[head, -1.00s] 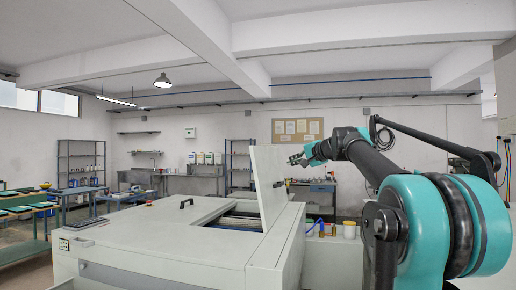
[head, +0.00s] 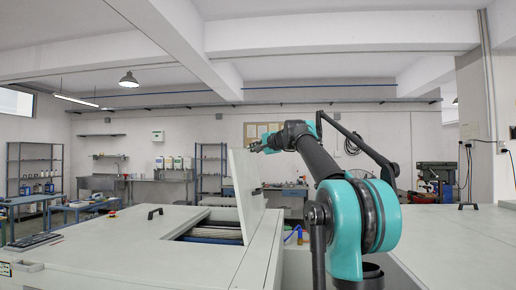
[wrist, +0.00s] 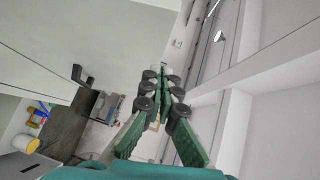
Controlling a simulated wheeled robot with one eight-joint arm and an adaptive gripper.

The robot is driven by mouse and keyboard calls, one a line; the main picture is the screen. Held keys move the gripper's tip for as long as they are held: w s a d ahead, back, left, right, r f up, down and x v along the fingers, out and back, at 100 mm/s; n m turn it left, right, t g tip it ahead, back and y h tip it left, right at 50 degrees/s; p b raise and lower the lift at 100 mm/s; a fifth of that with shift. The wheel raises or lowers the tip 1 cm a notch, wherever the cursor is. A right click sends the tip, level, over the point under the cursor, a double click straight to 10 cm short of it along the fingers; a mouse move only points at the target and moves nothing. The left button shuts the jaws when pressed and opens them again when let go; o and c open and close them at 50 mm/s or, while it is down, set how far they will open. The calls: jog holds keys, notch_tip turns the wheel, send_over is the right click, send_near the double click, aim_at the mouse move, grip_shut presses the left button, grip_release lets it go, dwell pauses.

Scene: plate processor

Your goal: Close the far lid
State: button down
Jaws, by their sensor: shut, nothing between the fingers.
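The far lid (head: 248,187) is a pale grey panel standing raised and nearly upright beside the machine's opening. Its small black handle (head: 256,191) is on its right face. In the wrist view the lid (wrist: 112,38) fills the upper left, with the handle (wrist: 80,75) to the left of the fingers. My gripper (head: 257,147) is at the lid's upper right edge. I cannot tell whether it touches. In the wrist view the gripper (wrist: 160,75) has its dark-padded fingers together, holding nothing.
The machine's top (head: 130,238) is broad and flat. Its opening shows rollers (head: 212,230) left of the raised lid. A second handle (head: 155,212) stands on the flat top further left. Another grey surface (head: 450,235) lies at right. Shelves and workbenches line the back wall.

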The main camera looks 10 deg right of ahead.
aim_at(235, 152)
jog(key=w+a, duration=0.1)
jog(key=a, duration=0.1)
jog(key=w+a+f, duration=0.1)
jog(key=w+a, duration=0.1)
jog(key=shift+w+a, duration=0.1)
jog(key=shift+a, duration=0.45)
